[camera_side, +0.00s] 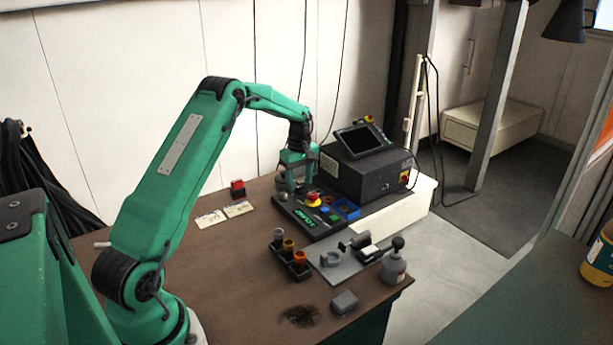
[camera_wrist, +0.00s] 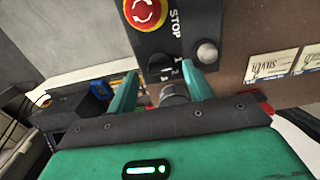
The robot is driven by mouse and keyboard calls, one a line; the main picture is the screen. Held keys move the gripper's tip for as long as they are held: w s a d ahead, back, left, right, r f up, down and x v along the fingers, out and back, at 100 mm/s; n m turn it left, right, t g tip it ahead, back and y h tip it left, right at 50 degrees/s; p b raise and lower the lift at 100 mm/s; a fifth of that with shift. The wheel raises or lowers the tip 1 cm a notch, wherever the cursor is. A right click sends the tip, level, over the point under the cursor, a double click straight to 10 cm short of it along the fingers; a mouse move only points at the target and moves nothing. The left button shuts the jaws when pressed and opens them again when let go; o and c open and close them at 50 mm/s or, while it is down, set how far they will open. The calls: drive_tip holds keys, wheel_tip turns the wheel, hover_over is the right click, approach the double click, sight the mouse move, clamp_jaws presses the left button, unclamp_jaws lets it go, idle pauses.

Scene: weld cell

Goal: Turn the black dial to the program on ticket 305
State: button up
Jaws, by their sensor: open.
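The black dial (camera_wrist: 158,65) is on the dark control panel (camera_wrist: 185,30), beside the numerals 1, 2 and 3. Its pointer setting is too dark and small to tell. My gripper (camera_wrist: 164,76) is open, with its green fingertips apart on either side of the dial in the wrist view; I cannot tell whether they touch it. In the side view my gripper (camera_side: 289,184) is low over the back end of the panel (camera_side: 311,221), hiding the dial. Two pale cards (camera_side: 210,218) (camera_side: 238,209) lie left of the panel; no number 305 is readable on them.
A red stop button (camera_wrist: 145,9) on yellow and a round grey knob (camera_wrist: 207,51) flank the dial. A dark box with a screen (camera_side: 361,140) stands behind. A blue tray (camera_side: 347,209), a cup rack (camera_side: 291,258) and a grey fixture plate (camera_side: 345,263) are nearby. The bench's front left is clear.

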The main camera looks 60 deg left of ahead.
drive_tip(key=shift+f, duration=0.55)
drive_tip(key=c, duration=1)
drive_tip(key=shift+m, duration=0.4)
drive_tip(key=m, duration=0.3)
drive_tip(key=shift+r+m, duration=0.1)
drive_tip(key=shift+m, duration=2.4)
